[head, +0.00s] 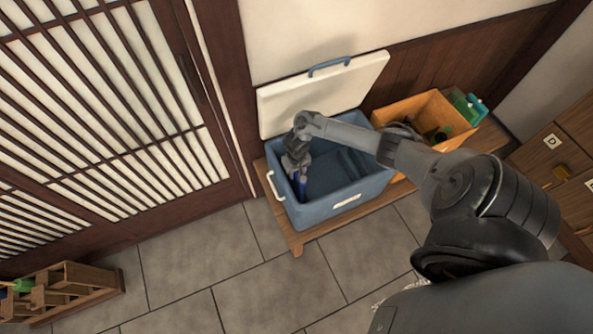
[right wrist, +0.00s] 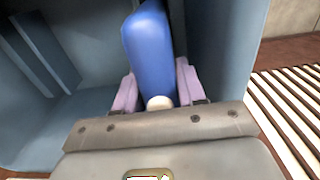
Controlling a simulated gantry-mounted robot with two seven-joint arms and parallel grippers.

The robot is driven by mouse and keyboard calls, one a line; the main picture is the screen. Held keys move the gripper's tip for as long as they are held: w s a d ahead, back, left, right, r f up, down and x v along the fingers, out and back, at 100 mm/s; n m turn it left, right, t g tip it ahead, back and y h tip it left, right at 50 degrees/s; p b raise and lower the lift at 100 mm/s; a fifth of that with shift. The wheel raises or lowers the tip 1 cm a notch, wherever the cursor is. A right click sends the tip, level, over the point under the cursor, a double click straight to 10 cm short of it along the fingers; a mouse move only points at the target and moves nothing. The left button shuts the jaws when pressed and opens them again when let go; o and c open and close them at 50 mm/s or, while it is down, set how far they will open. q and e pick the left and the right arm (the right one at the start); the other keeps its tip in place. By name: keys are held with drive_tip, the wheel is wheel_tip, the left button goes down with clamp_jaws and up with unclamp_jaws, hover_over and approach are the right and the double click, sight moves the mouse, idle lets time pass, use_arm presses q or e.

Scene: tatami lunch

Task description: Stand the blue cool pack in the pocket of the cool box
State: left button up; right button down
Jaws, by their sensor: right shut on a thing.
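The blue cool box (head: 345,206) stands open on a low wooden bench, its white lid (head: 323,92) raised against the wall. My right gripper (head: 298,172) reaches down into the left part of the box. It is shut on the blue cool pack (right wrist: 149,55), whose white cap (right wrist: 159,102) lies between the finger pads. The pack also shows in the head view (head: 300,188), just below the gripper, near the box's left wall. In the right wrist view, box walls stand on both sides of the pack. I cannot tell whether its bottom touches the floor. My left gripper is out of view.
A ribbed divider (right wrist: 38,45) shows on the box's inner wall. An orange crate (head: 425,108) with dark and green items stands right of the box on the bench (head: 297,243). Wooden drawers (head: 565,165) stand at the right, a wooden rack (head: 70,285) at lower left.

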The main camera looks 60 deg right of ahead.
drive_tip(key=shift+f, duration=0.35)
idle(0.3)
drive_tip(key=shift+f+b, duration=0.55)
drive_tip(key=shift+f, duration=0.65)
drive_tip(key=shift+f+b, duration=0.3)
drive_tip(key=shift+f, duration=0.3)
